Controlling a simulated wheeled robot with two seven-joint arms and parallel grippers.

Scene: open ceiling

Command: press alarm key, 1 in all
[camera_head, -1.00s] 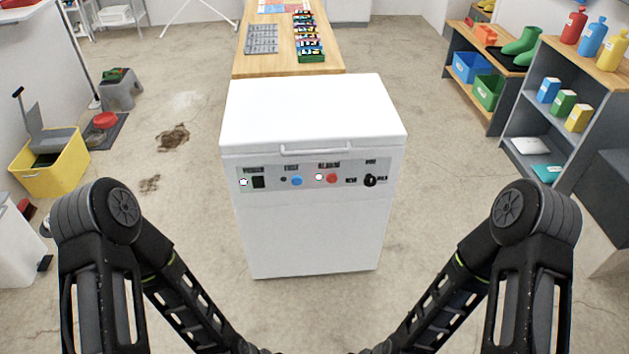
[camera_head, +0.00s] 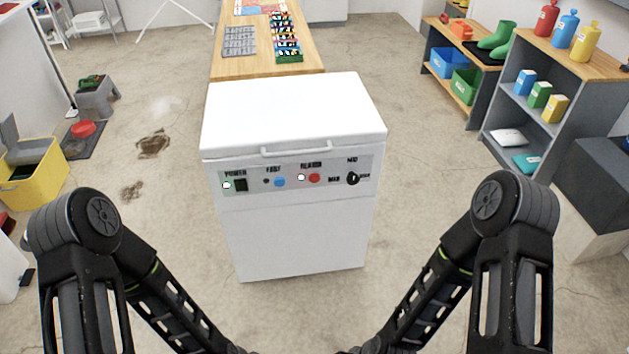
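A white chest freezer (camera_head: 290,112) with a closed lid and a front handle stands ahead of me. Its grey control panel (camera_head: 203,183) carries the red alarm key (camera_head: 314,178), with a small light (camera_head: 301,177) on its left. A blue key (camera_head: 279,182) sits left of that, and a dark power switch (camera_head: 241,185) with a light is at the far left. A black dial (camera_head: 353,178) is at the right. Both my arms show at the lower left and right, apart from the freezer. Neither gripper is in view; both lie below the picture's lower edge.
A wooden table (camera_head: 252,66) stands behind the freezer. Grey shelves (camera_head: 563,80) with bottles and boxes stand at the right. A yellow bin (camera_head: 38,178) and a grey stool (camera_head: 97,97) are at the left. Dark stains (camera_head: 153,144) mark the floor. Floor beside the freezer is clear.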

